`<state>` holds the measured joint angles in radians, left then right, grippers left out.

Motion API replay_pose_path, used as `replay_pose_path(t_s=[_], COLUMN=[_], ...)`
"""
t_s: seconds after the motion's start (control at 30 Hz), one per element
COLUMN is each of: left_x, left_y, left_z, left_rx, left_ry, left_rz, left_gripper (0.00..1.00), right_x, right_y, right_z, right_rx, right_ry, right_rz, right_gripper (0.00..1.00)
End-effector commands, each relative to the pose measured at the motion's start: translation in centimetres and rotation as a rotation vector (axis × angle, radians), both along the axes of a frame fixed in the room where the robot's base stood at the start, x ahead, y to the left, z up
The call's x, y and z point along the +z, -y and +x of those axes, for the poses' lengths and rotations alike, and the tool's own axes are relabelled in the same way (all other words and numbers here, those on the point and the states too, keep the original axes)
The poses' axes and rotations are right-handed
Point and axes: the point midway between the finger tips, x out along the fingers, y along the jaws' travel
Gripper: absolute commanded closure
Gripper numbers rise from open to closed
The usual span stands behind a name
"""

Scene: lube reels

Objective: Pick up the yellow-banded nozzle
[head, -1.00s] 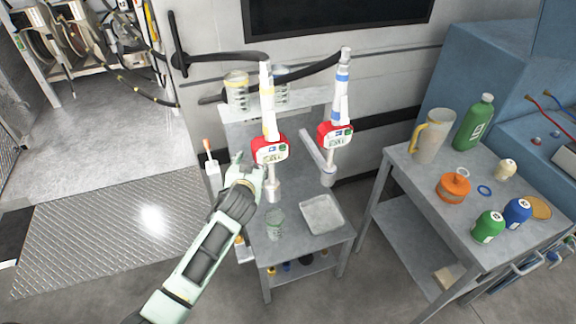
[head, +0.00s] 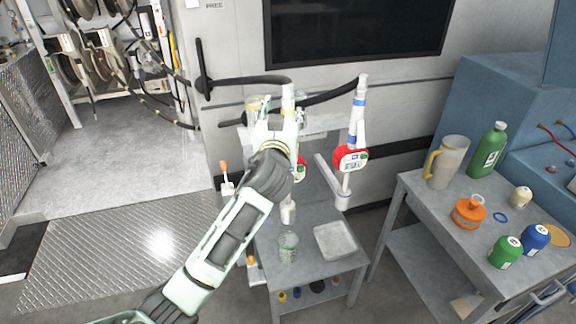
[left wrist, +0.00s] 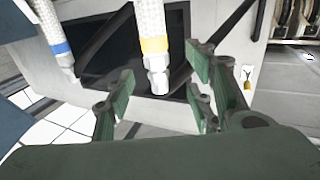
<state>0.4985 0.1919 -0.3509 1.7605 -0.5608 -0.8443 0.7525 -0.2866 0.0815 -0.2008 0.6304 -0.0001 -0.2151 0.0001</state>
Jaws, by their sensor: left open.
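The yellow-banded nozzle stands upright on the grey cart, mostly hidden behind my left arm in the head view. Its pale upper end (head: 288,92), part of its red body (head: 301,170) and its white lower end (head: 288,212) show. My left gripper (head: 276,112) is open at the height of the nozzle's upper part. In the left wrist view the nozzle's yellow band (left wrist: 154,45) and metal tip appear between the spread green fingers (left wrist: 162,80), with gaps on both sides. My right gripper is out of view.
A blue-banded nozzle (head: 356,130) with a red body stands to the right. The cart also bears a clear jar (head: 288,246) and a shallow tray (head: 319,237). A side table (head: 415,205) holds a jug, bottles and an orange container.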

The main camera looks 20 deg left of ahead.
Motion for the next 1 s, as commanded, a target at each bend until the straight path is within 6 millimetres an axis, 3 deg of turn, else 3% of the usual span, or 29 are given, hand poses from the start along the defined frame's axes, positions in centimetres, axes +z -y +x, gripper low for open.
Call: replay_pose_path(t_s=[0.4,0.6,1.0], left_x=[-0.4,-0.9,-1.1], left_y=[-0.5,-0.8,-1.0], left_z=[3.9,6.3,7.1], left_rx=[0.001,0.001,-0.001], left_ry=[-0.004,-0.002,-0.002], left_rz=[0.001,0.002,0.000], left_gripper=[0.51,0.51,0.53], right_x=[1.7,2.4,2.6], right_y=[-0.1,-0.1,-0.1], right_z=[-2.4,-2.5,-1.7], right_rx=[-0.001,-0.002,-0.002], right_ry=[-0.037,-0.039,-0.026], right_rz=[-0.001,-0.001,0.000], right_gripper=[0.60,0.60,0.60])
